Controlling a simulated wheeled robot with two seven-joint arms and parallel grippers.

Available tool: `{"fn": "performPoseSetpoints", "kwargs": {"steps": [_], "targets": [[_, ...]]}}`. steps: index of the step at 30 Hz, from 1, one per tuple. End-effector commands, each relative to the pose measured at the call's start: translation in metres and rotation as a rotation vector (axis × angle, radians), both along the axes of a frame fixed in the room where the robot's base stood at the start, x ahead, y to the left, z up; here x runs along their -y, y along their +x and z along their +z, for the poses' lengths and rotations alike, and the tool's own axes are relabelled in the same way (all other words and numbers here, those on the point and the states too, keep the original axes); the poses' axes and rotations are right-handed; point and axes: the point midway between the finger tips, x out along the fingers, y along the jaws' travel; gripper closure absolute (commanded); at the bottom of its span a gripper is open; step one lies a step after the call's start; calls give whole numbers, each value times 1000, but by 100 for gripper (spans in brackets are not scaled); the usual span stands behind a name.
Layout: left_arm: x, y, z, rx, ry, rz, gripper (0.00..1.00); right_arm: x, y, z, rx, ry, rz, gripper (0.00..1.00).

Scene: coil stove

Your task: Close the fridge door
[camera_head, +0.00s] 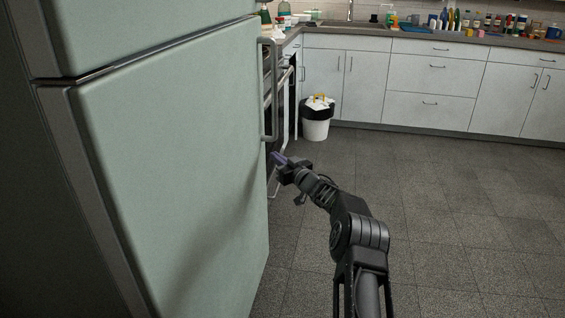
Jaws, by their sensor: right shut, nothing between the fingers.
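The fridge's lower door (170,165) is pale green and fills the left half of the head view. A dark gap shows along its left side, by the fridge body (25,200); I cannot tell how far the door stands open. Its long vertical handle (270,90) is on the door's right edge. The upper door (130,30) is above it. My right gripper (279,158) is shut and empty, close to the door's right edge just below the handle's lower end. I cannot tell whether it touches the door. My left gripper is not in view.
A white bin (317,125) with a black liner stands by white cabinets (430,80) at the back. A stove (284,90) is partly hidden behind the door. The counter (450,40) holds many bottles. The tiled floor (460,220) at right is clear.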

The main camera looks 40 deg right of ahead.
Motion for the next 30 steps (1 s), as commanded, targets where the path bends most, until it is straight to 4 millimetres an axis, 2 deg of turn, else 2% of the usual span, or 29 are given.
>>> {"fn": "performPoseSetpoints", "kwargs": {"steps": [1,9,15,30], "targets": [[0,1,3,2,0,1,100,9,-8,1,-3,-2,-6,100],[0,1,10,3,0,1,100,40,-45,0,-5,-3,-7,100],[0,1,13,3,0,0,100,58,-67,-1,-4,-2,-6,100],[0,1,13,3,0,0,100,63,-74,-2,-4,-2,-5,100]]}}
